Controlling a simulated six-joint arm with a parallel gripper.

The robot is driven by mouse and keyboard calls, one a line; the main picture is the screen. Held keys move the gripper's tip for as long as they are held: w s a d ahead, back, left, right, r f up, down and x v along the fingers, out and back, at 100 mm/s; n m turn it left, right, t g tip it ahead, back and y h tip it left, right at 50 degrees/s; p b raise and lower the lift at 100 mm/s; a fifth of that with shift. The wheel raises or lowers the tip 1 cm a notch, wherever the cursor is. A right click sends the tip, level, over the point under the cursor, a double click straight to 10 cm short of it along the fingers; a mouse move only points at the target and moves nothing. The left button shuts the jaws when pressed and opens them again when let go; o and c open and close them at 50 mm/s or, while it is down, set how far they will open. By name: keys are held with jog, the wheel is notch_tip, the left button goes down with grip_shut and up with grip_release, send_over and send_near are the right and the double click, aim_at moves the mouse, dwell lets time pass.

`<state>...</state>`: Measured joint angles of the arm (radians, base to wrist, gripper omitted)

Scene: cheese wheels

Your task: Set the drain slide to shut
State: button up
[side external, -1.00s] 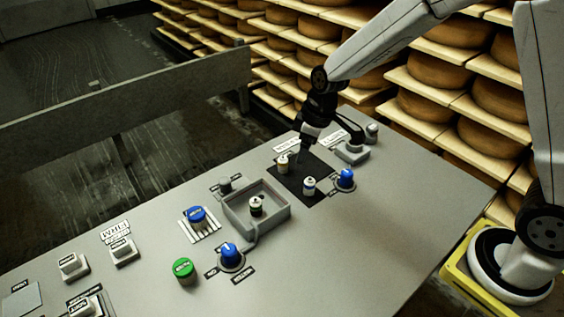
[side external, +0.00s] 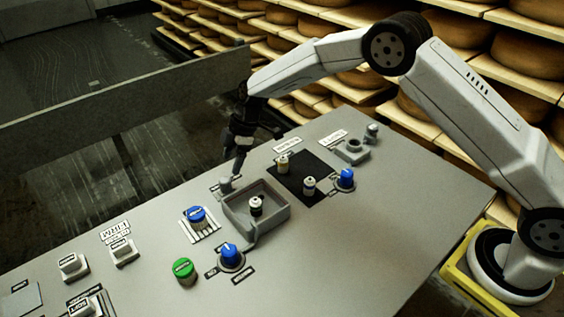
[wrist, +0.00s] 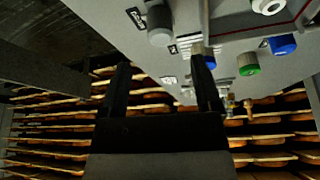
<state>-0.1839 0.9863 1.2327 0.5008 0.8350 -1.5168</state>
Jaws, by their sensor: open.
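What looks like the drain slide is a small grey knob (side external: 225,184) on the panel behind the square grey basin (side external: 284,221), with small labels around it. The wrist view shows the grey knob (wrist: 159,27) too, with dark labels on both sides of it. The label words are too small to read, so I cannot tell its setting. My gripper (side external: 238,168) is open and empty, pointing down close above and behind the knob. In the wrist view the two dark fingers (wrist: 160,68) stand apart, and the knob shows beyond them. I cannot tell whether they touch it.
A small white-topped piece (side external: 256,206) stands in the basin. Two more stand on the black mat (side external: 304,192). Blue knobs (side external: 197,216) and a green knob (side external: 184,269) lie to the front. The panel's back edge is close behind my gripper.

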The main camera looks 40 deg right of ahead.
aim_at(226, 179)
jog(key=shift+x, duration=3.9)
grip_shut()
